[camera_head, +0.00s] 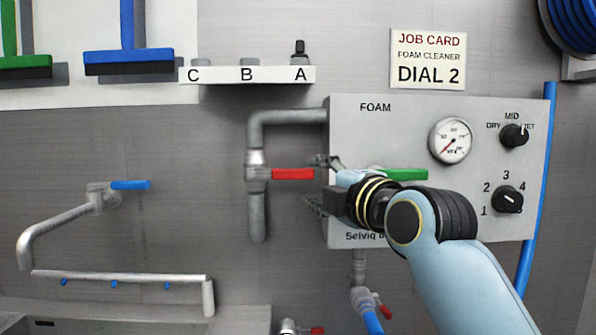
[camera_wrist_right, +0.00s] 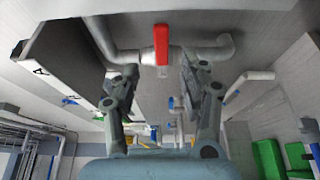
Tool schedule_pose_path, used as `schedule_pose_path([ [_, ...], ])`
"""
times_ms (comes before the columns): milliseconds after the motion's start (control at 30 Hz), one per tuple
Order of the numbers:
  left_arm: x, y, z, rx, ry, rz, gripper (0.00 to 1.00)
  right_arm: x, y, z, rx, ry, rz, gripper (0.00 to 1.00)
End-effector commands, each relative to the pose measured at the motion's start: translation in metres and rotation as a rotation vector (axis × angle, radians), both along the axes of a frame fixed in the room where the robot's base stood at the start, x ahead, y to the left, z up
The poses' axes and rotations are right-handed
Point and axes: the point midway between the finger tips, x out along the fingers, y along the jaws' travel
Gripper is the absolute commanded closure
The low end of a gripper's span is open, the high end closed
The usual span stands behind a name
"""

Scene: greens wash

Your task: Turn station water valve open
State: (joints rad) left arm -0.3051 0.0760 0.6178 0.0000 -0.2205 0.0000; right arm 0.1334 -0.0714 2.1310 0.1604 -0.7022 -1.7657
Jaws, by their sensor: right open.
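A valve (camera_head: 257,165) sits on the vertical grey pipe left of the foam panel. Its red lever (camera_head: 293,174) points sideways to the right, crosswise to the pipe. My right gripper (camera_head: 316,184) is open near the lever's free end, one finger above its level and one below. In the right wrist view the red lever (camera_wrist_right: 161,44) shows ahead, between the spread fingers (camera_wrist_right: 157,80), and the fingers look clear of it. My right wrist hides part of the panel and of a green lever (camera_head: 407,174). My left gripper is not in view.
The foam panel (camera_head: 385,110) with a gauge (camera_head: 451,140) and two black dials (camera_head: 507,200) stands close on the right. A shelf (camera_head: 247,76) marked C, B, A is above. A blue-levered spout (camera_head: 62,232) is left. Wall between spout and pipe is clear.

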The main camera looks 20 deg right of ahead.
Motion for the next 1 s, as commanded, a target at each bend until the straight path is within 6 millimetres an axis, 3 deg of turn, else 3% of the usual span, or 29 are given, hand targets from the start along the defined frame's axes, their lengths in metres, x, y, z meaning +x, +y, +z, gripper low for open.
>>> schedule_pose_path([
  [167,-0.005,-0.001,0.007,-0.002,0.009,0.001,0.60,0.036,0.004,0.001,0.001,0.001,0.000,0.56],
  [433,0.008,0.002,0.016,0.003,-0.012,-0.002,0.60,0.081,0.009,0.000,0.002,0.001,0.000,0.56],
  [833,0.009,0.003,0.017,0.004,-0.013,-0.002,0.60,0.092,0.010,-0.001,0.002,0.001,-0.001,0.56],
  [1000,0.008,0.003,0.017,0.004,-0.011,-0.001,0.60,0.092,0.010,-0.001,0.002,0.001,-0.001,0.75],
])
